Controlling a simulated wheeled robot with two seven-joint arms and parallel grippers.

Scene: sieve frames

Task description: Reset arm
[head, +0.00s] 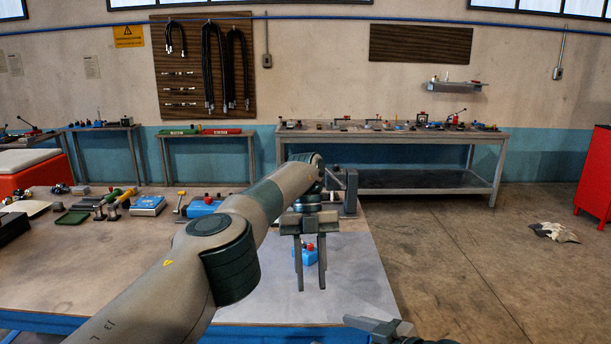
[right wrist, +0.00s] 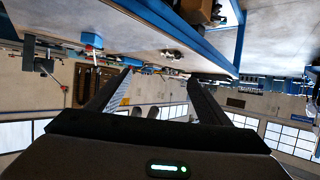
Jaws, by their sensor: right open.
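My left arm reaches from the lower left across the workbench (head: 90,270) in the head view. Its gripper (head: 311,287) points down over the bench's right part, with two fingers apart and nothing between them that I can tell is held. A small blue object with a red top (head: 307,257) shows behind these fingers, partly hidden. My right gripper (head: 372,325) is only partly in the head view, at the bottom edge right of the bench. In the right wrist view its fingers (right wrist: 161,75) are spread wide and empty.
Tools, a green tray (head: 72,218) and a blue box (head: 148,206) lie along the bench's far left. A grey fixture (head: 345,190) stands at its far right edge. A second bench (head: 390,135) stands by the wall. Floor to the right is mostly clear, apart from a cloth (head: 553,232).

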